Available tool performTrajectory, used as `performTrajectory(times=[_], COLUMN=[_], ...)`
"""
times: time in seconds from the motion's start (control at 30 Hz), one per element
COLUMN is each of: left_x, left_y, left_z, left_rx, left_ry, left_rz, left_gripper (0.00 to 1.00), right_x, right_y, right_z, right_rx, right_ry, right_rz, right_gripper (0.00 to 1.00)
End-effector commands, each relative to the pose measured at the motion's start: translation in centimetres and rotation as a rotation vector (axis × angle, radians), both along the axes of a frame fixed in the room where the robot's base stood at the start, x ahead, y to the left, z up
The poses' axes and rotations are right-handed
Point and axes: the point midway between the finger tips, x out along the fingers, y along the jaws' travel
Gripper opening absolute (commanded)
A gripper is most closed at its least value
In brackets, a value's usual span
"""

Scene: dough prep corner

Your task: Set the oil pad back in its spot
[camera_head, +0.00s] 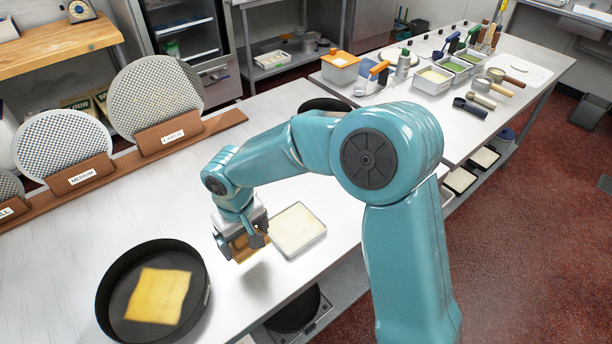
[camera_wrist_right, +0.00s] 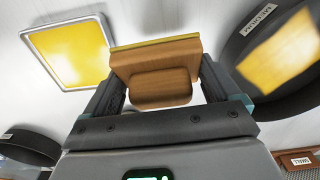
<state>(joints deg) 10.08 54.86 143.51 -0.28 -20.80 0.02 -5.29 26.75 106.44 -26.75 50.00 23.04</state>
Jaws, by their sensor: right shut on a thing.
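My right gripper (camera_head: 241,236) is shut on the oil pad (camera_head: 242,250), a wooden block with a grip and a thin yellow layer along one edge. In the wrist view the fingers (camera_wrist_right: 160,90) clasp both sides of the pad's wooden grip (camera_wrist_right: 160,88). The pad appears held above the white table. A shallow rectangular tray (camera_head: 320,239) with a pale yellow inside lies just right of the pad; it also shows in the wrist view (camera_wrist_right: 68,52). The pad is apart from the tray in the picture. My left gripper is out of view.
A round black pan (camera_head: 205,303) with a yellow square patch inside stands at the front left. Round perforated screens (camera_head: 155,95) stand in a labelled wooden rack (camera_head: 120,172) along the back left. Another dark round pan (camera_head: 325,104) is partly hidden behind my arm. Table between rack and tray is clear.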

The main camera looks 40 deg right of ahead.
Motion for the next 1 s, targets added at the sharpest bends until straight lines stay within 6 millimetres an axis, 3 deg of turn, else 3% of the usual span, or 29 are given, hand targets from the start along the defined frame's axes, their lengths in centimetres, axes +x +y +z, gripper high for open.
performTrajectory(times=[0.1,0.27,0.37,0.47,0.63,0.8,1.0], left_x=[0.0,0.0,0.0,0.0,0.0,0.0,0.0], left_y=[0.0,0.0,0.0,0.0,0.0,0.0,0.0], left_z=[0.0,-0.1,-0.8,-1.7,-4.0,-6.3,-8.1], left_rx=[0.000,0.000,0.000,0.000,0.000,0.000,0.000], left_ry=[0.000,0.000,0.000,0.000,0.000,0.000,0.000], left_rz=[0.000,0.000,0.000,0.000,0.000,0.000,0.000], left_gripper=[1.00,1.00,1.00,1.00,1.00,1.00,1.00], right_x=[-0.4,1.9,3.5,4.9,6.1,4.7,2.2], right_y=[-0.5,-2.2,-4.4,-7.5,-15.4,-23.2,-28.8], right_z=[0.4,3.1,4.8,6.8,10.9,14.4,15.6], right_rx=[-0.001,-0.006,-0.011,-0.022,-0.053,-0.093,-0.137], right_ry=[-0.050,-0.111,-0.139,-0.165,-0.218,-0.263,-0.310], right_rz=[-0.023,-0.100,-0.173,-0.266,-0.478,-0.673,-0.801], right_gripper=[0.46,0.46,0.46,0.46,0.46,0.46,0.46])
